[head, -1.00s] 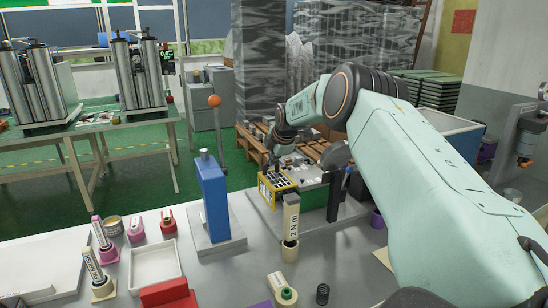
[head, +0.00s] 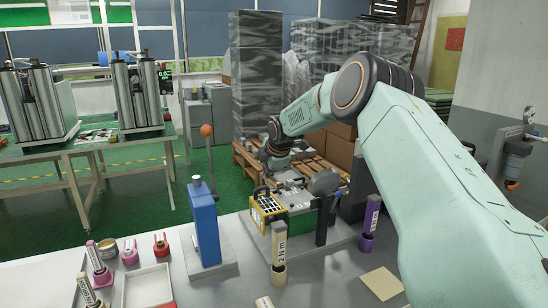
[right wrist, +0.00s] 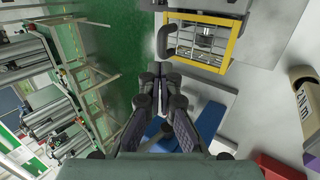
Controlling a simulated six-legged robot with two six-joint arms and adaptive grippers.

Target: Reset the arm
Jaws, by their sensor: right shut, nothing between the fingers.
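My right arm reaches in from the right in the head view. Its gripper (head: 266,172) is small and partly hidden by its own wrist, beyond and above the yellow-framed fixture (head: 266,214) on the bench. In the right wrist view the right gripper (right wrist: 155,76) has its dark fingers together with nothing between them. There the yellow-framed fixture (right wrist: 231,42) lies to the upper right, apart from the fingers. The blue lever press (right wrist: 211,122) is partly covered by the gripper. My left gripper is not in view.
The blue press (head: 204,225) with its orange-knobbed lever stands on the bench. A beige torque tool (head: 278,247) and a purple one (head: 370,220) stand upright near the fixture. A white tray (head: 149,287) is at front left. Wrapped pallets (head: 256,75) stand behind.

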